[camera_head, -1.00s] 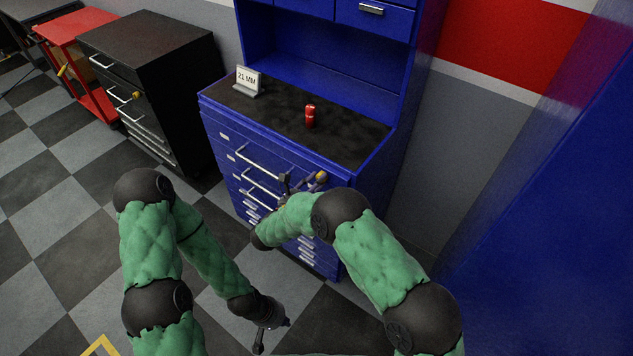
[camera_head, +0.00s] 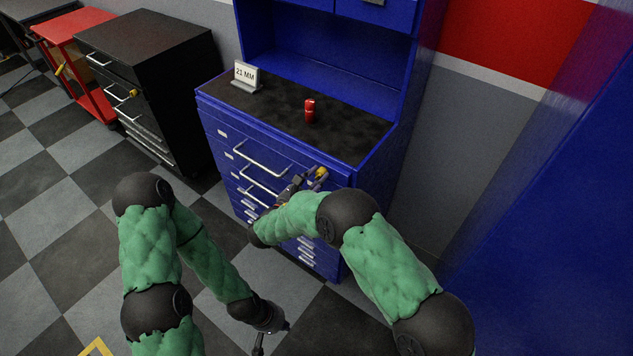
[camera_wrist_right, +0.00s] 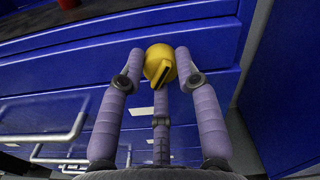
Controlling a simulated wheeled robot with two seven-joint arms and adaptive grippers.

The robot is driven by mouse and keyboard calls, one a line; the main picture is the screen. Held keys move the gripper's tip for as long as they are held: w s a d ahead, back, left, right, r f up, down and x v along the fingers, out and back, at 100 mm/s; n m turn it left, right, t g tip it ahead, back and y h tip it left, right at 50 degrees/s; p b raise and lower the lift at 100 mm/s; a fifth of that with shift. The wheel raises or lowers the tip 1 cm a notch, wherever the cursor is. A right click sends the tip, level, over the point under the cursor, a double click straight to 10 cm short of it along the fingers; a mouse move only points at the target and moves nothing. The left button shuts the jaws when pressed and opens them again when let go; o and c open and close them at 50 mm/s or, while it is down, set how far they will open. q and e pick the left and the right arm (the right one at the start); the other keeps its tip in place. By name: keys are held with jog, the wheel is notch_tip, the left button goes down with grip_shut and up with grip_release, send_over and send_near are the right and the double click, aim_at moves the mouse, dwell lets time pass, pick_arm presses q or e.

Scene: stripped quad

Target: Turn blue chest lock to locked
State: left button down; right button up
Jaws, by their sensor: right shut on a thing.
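The blue chest (camera_head: 230,126) stands against the wall, with several drawers and silver handles on its front. Its yellow lock (camera_head: 321,172) is at the upper right of the front. In the right wrist view the lock (camera_wrist_right: 159,62) is a round yellow knob with a dark slot or bar, tilted across its face. My right gripper (camera_wrist_right: 160,65) has its lavender fingers around the knob and is shut on it; the head view shows the gripper (camera_head: 305,180) at the lock too. My left gripper (camera_head: 261,342) hangs low over the floor, partly cut off by the bottom edge.
On the chest top stand a red can (camera_head: 309,110) and a "21 MM" sign (camera_head: 245,76). A black chest (camera_head: 150,80) with its own yellow lock and a red cart (camera_head: 75,50) stand at the left. A blue surface (camera_head: 560,220) fills the right. Checkered floor lies open at lower left.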

jog(key=m+b, duration=0.1)
jog(key=m, duration=0.1)
jog(key=m+b, duration=0.2)
jog(key=m, duration=0.1)
jog(key=shift+r+m, duration=0.2)
jog(key=shift+m, duration=0.1)
grip_shut()
jog(key=m+b, duration=0.4)
jog(key=m, duration=0.1)
jog(key=shift+r+m, duration=0.1)
jog(key=shift+m, duration=0.3)
jog(key=shift+b, duration=0.3)
jog(key=shift+d, duration=0.1)
jog(key=o, duration=1)
grip_release()
jog(key=shift+o, duration=0.6)
notch_tip(320, 180, up, 10)
